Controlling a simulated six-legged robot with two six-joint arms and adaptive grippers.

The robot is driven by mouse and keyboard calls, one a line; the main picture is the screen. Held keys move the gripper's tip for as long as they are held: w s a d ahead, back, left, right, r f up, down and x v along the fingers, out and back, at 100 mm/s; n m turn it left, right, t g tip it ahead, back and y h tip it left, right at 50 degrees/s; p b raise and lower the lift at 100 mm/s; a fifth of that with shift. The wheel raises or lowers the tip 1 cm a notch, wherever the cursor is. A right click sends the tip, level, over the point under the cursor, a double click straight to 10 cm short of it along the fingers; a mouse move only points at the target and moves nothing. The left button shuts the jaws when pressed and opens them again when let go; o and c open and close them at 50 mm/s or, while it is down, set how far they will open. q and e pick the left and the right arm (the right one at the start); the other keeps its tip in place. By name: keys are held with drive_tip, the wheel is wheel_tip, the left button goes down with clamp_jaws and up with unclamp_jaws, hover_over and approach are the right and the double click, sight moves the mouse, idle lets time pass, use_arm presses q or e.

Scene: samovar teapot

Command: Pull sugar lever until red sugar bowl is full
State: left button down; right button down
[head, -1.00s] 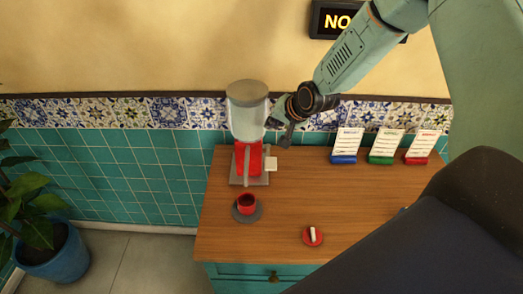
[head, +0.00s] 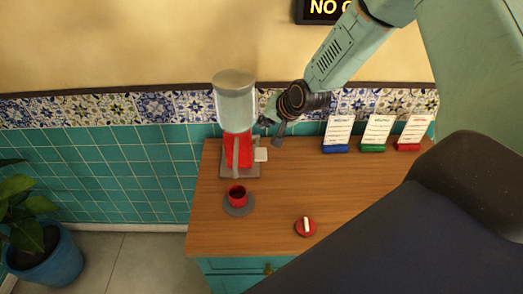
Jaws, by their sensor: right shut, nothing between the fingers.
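The sugar dispenser has a grey-white canister (head: 235,103) on a red body (head: 239,150) with a grey upright piece at its front. I cannot tell for sure which part is its lever. The small red bowl (head: 237,195) stands upright on a grey saucer (head: 238,208) in front of the dispenser. Its inside looks dark and I see no sugar in it. My right gripper (head: 273,132) is shut and empty, close to the right side of the dispenser. I cannot tell whether it touches it. My left gripper is out of view.
The wooden counter (head: 270,190) holds a small red dish (head: 305,227) with a white piece. Blue (head: 337,137), green (head: 376,137) and red (head: 412,137) card holders stand along the tiled wall. A potted plant (head: 45,255) is on the floor at left.

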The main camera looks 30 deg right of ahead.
sight(262, 148)
drive_tip(key=f+b, duration=0.1)
drive_tip(key=f, duration=0.1)
drive_tip(key=f+b, duration=0.2)
drive_tip(key=f, duration=0.1)
drive_tip(key=shift+w+a+f+b, duration=0.2)
drive_tip(key=shift+a+f+b, duration=0.1)
drive_tip(key=shift+s+d+f, duration=0.1)
drive_tip(key=shift+s+d, duration=0.05)
drive_tip(key=shift+s+r, duration=0.25)
drive_tip(key=shift+w+a, duration=0.15)
drive_tip(key=shift+a, duration=0.05)
drive_tip(key=shift+w+d+f, duration=0.1)
drive_tip(key=shift+w+f, duration=0.1)
drive_tip(key=shift+s, duration=0.1)
drive_tip(key=shift+s+r, duration=0.2)
